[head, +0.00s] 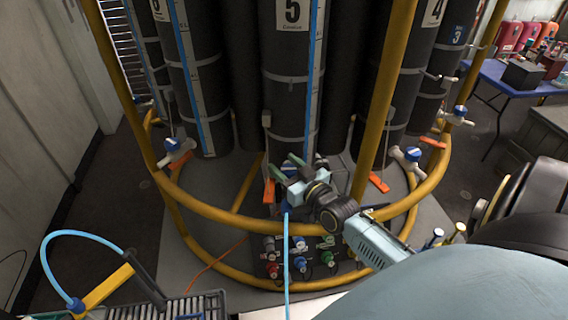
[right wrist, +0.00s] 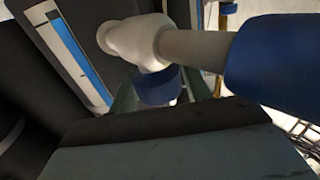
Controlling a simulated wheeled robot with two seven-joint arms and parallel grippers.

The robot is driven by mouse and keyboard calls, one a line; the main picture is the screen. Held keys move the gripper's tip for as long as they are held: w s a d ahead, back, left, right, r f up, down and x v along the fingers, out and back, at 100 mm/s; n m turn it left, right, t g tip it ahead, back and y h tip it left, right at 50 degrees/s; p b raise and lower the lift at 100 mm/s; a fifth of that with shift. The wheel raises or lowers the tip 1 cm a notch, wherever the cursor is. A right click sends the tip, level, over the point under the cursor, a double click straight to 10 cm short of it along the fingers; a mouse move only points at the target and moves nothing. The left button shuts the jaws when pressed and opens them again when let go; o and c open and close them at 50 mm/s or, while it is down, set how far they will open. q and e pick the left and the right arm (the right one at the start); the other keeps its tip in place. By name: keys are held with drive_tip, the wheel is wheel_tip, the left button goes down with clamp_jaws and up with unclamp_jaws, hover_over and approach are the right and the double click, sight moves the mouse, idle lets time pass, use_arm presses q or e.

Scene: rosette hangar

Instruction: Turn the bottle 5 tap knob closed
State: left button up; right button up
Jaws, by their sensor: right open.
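Bottle 5 (head: 284,62) is a tall dark cylinder with a "5" label and a blue stripe, in the middle of the head view. My right gripper (head: 291,167) is open at its base and largely covers its tap there. In the right wrist view the tap shows as a white body (right wrist: 135,40) with a small blue knob (right wrist: 158,87) below it and a larger blue part (right wrist: 275,62) at right. Green finger parts show behind and beside the small knob. I cannot tell whether they touch it. My left gripper is not in view.
A yellow ring rail (head: 240,220) with upright posts (head: 388,85) surrounds the bottles, with my right arm over it. Other taps (head: 176,148) (head: 408,156) stand at either side. A panel of coloured connectors (head: 300,255) is below. A blue hose (head: 287,290) hangs down in front.

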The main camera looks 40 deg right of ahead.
drive_tip(key=shift+w, duration=0.45)
drive_tip(key=c, duration=0.7)
drive_tip(key=shift+d+r+m+h+p, duration=0.15)
drive_tip(key=shift+r+m+h+p, duration=0.1)
drive_tip(key=shift+m+h+p, duration=0.55)
drive_tip(key=shift+f+h+p, duration=0.15)
drive_tip(key=shift+h+p, duration=0.25)
drive_tip(key=shift+p, duration=0.2)
drive_tip(key=o, duration=0.7)
drive_tip(key=shift+s+f, duration=0.1)
drive_tip(key=shift+s, duration=0.05)
drive_tip(key=s+a+b, duration=0.1)
drive_tip(key=s+a, duration=0.1)
drive_tip(key=s, duration=1.1)
drive_tip(key=shift+a, duration=0.25)
